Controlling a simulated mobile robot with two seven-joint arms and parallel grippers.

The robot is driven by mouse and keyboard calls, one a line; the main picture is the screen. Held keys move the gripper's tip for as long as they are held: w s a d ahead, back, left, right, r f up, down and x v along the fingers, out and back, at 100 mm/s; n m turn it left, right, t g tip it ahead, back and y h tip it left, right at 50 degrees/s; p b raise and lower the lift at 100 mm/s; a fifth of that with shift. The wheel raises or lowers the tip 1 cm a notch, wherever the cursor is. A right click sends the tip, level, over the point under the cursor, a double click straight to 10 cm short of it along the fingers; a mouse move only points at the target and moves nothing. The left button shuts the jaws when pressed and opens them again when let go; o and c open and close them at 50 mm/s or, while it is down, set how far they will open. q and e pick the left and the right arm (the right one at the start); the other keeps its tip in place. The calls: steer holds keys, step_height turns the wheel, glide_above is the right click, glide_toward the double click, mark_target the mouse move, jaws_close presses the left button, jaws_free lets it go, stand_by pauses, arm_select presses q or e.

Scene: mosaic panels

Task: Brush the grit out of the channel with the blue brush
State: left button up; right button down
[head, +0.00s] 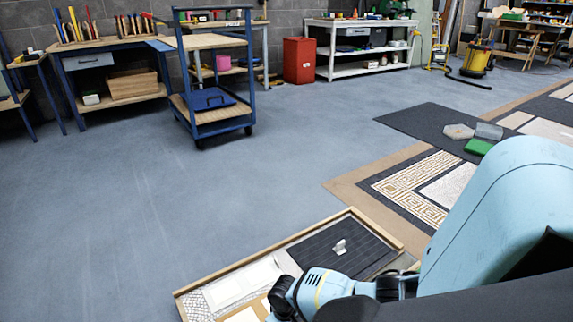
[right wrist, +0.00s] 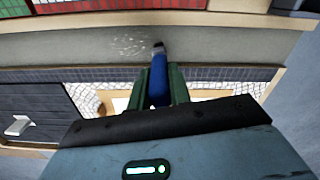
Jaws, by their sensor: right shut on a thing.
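In the right wrist view my right gripper (right wrist: 161,72) is shut on the blue brush (right wrist: 158,88), its green fingers on either side of the handle. The brush's dark tip points away from me and reaches over the grey channel (right wrist: 222,45). I cannot tell whether the bristles touch the channel floor. Pale grit (right wrist: 135,44) lies scattered in the channel, just left of the brush tip. In the head view my right arm covers the lower right, and the brush and channel are hidden there. My left gripper is not in view.
A wood-framed mosaic panel (head: 396,243) lies in front of me, with a dark slab (head: 330,262) bearing a white handle (head: 340,247). Red and green pieces (right wrist: 88,14) lie beyond the channel. A blue trolley (head: 245,118) stands farther off. The left floor is clear.

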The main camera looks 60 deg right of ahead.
steer(key=shift+w+a, duration=0.45)
steer(key=shift+a, duration=0.35)
steer(key=shift+w+a, duration=0.45)
steer(key=shift+a, duration=0.4)
steer(key=shift+r+p, duration=2.2)
steer(key=shift+r, duration=0.25)
